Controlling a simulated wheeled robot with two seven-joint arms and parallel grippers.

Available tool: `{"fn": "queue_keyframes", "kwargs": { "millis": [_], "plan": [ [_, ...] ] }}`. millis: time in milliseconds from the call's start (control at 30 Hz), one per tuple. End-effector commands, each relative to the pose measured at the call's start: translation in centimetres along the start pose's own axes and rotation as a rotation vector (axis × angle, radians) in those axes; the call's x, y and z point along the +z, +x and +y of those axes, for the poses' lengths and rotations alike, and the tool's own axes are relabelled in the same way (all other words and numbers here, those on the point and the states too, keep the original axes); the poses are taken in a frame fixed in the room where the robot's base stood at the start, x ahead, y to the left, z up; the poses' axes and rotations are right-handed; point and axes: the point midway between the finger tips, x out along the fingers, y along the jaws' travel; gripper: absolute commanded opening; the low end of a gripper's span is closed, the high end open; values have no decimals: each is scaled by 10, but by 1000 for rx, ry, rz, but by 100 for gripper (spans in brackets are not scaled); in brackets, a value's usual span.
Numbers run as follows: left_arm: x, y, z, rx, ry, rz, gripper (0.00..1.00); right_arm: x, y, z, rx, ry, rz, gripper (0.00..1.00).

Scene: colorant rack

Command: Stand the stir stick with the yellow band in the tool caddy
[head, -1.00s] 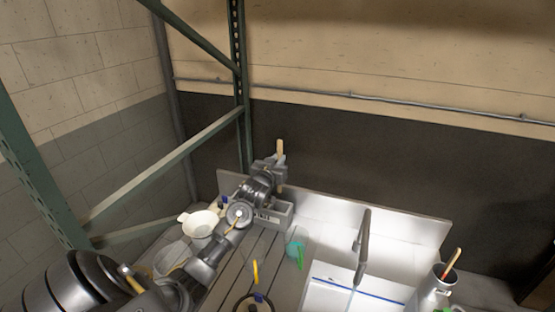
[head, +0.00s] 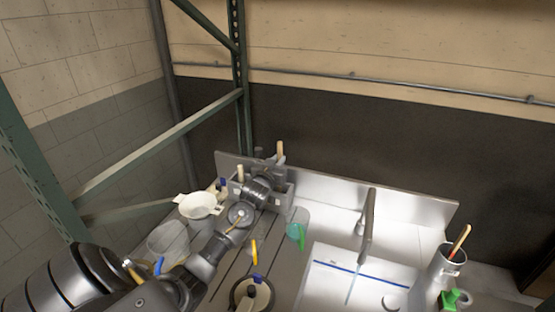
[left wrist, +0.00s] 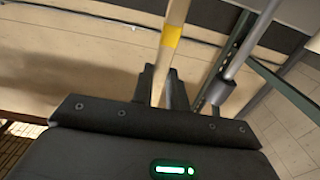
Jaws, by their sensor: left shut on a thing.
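The stir stick with the yellow band is pale wood, and its upper end (head: 280,149) rises above my left gripper (head: 271,165) in the head view. In the left wrist view the yellow band (left wrist: 171,36) shows just beyond my left gripper's fingers (left wrist: 162,88), which are shut on the stick. The stick looks near upright in the head view. A grey box that looks like the tool caddy (head: 287,198) stands at the back of the counter, below and behind my left gripper. My wrist hides part of it and the stick's lower end. My right gripper is not in view.
Another pale handle (head: 240,173) rises left of my wrist. A metal pot (head: 445,268) with a red-marked stick stands right of the sink faucet (head: 366,228).

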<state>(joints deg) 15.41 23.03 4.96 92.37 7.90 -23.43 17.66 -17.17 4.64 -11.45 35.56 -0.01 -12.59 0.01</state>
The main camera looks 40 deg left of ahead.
Motion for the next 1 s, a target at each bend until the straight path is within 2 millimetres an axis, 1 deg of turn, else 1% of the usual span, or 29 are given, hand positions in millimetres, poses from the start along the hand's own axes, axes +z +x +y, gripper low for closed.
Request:
{"fn": "queue_keyframes", "kwargs": {
  "millis": [33,100,400,600,900,933,1000],
  "plan": [
    [10,0,0,0,-1,-1,0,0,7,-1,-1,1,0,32],
    [16,0,0,0,-1,0,0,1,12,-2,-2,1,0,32],
    [38,0,0,0,-1,0,0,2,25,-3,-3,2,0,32],
    [43,0,0,0,-1,1,0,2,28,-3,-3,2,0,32],
    [43,0,0,0,-1,1,0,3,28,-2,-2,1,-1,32],
    [43,0,0,0,-1,1,18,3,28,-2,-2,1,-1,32],
    [43,0,0,0,-1,1,27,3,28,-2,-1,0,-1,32]
  ]
}}
